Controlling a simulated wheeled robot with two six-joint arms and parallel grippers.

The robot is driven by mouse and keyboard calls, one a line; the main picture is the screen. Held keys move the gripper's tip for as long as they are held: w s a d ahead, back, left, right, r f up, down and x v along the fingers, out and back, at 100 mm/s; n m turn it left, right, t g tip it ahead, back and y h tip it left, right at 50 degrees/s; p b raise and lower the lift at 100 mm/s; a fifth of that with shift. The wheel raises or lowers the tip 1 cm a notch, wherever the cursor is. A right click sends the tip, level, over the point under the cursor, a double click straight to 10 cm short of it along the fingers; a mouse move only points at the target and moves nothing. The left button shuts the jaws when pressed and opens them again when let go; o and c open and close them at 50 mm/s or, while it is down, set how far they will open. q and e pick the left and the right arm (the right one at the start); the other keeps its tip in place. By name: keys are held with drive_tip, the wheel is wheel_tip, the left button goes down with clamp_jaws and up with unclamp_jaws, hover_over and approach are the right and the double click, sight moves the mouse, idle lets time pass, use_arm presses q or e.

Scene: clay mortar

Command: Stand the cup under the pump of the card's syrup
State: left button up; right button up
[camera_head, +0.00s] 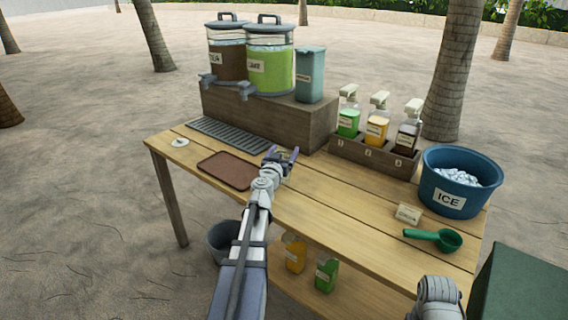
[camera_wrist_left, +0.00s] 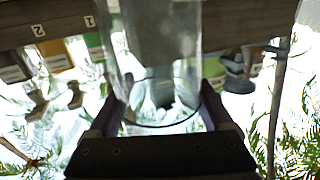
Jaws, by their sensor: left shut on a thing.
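My left gripper (camera_head: 282,154) is over the table's middle, right of the brown tray, shut on a clear cup. The see-through cup (camera_wrist_left: 158,85) stands out between the fingers in the left wrist view; in the head view it is hard to make out. Pump bottles of green (camera_head: 348,122), orange (camera_head: 376,130) and dark brown (camera_head: 406,138) syrup stand in the wooden rack (camera_head: 345,152), numbered 1, 2 and 3 from left to right. The gripper is apart from them, to their left. The small card (camera_head: 408,215) stands near the ice bucket; its writing is too small to read.
Two drink dispensers (camera_head: 270,65) and a teal bin (camera_head: 310,75) stand on a wooden riser. A brown tray (camera_head: 228,170), drip grate (camera_head: 228,137), ice bucket (camera_head: 461,180) and green scoop (camera_head: 434,238) are on the table (camera_head: 340,215). The front middle is clear.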

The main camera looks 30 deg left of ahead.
use_arm(q)
drive_tip(key=shift+f+b, duration=1.25)
drive_tip(key=shift+f, duration=0.35)
drive_tip(key=shift+f, duration=0.1)
drive_tip(key=shift+f, duration=0.15)
drive_tip(key=o, duration=1.6)
drive_tip(key=shift+c, duration=0.2)
drive_tip(key=shift+r, duration=0.2)
drive_tip(key=shift+s+r, duration=0.1)
drive_tip(key=v, duration=1.1)
drive_tip(key=shift+s, duration=0.3)
